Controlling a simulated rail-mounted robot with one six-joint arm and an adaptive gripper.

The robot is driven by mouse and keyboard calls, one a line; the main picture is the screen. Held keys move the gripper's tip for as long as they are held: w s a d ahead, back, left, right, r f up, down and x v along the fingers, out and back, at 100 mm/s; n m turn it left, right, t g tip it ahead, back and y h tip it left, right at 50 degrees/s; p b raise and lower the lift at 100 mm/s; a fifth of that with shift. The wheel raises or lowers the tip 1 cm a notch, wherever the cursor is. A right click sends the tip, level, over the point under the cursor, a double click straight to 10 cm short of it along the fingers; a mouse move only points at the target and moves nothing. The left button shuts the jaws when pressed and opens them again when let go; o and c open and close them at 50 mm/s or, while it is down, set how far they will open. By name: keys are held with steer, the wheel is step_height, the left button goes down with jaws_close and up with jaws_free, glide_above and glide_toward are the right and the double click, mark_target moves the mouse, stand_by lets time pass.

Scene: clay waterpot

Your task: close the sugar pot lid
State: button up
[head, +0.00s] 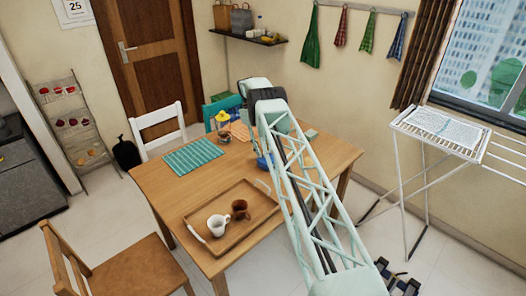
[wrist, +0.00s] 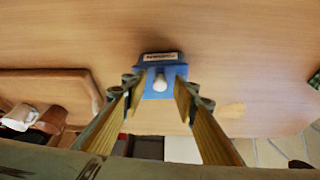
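The sugar pot (wrist: 143,60) is a small blue box with a white label, near the top middle of the wrist view. A blue panel with a white knob (wrist: 160,80), which looks like its lid, faces my camera; I cannot tell how far open it is. In the head view a bit of blue, likely the same pot (head: 262,162), shows beside my arm, which hides the rest. My gripper (wrist: 157,90) is open, with one yellow-padded finger on each side of the panel. I cannot tell whether the fingers touch it.
The wooden table (head: 165,180) bears a tray (head: 247,228) with a white cup (head: 218,225) and a brown cup (head: 240,209). A teal striped mat (head: 193,156) lies at the left. Chairs stand around the table. The wood beyond the pot in the wrist view is clear.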

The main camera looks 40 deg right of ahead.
steer(key=shift+r, duration=0.15)
step_height(320, 180, up, 10)
stand_by(0.7)
stand_by(0.4)
